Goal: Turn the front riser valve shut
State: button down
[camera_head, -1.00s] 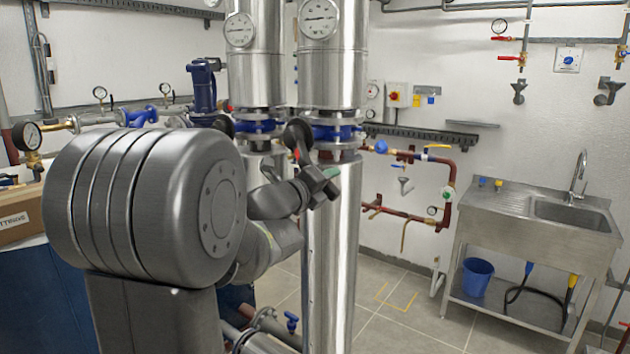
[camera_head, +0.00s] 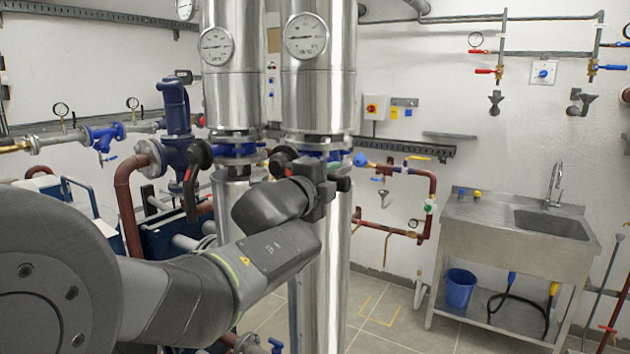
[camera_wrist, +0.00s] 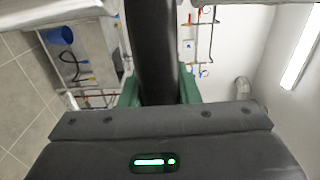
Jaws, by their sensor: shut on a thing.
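The front riser valve is a blue-bodied valve (camera_head: 318,154) on the right-hand silver riser, partly hidden by my gripper. Its black lever (camera_head: 284,158) shows in front of the pipe, beside the gripper. My gripper (camera_head: 328,178) is at the lever, in front of the riser just below the blue flange. In the wrist view, a thick black bar (camera_wrist: 150,50), the lever, runs down between the green fingers of my gripper (camera_wrist: 160,90). The gripper is shut on it. The exact grip point and the lever's angle to the pipe are hard to tell.
The left riser has a similar blue valve (camera_head: 235,150) with a hanging dark lever (camera_head: 192,185), close to my arm. Blue pump piping (camera_head: 176,125) stands at the left. A steel sink (camera_head: 515,225) stands at the right, with open floor before it.

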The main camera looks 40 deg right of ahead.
jog(key=shift+r, duration=0.35)
jog(key=c, duration=1.3)
grip_release()
jog(key=shift+o, duration=1.1)
jog(key=shift+f, duration=0.15)
jog(key=p+v, duration=0.1)
jog(key=v, duration=1.2)
jog(key=shift+a, duration=0.4)
jog(key=shift+s+d+f, duration=0.1)
jog(key=b+x, duration=0.1)
jog(key=x, duration=1.2)
jog(key=shift+d, duration=0.35)
jog(key=shift+a, duration=0.1)
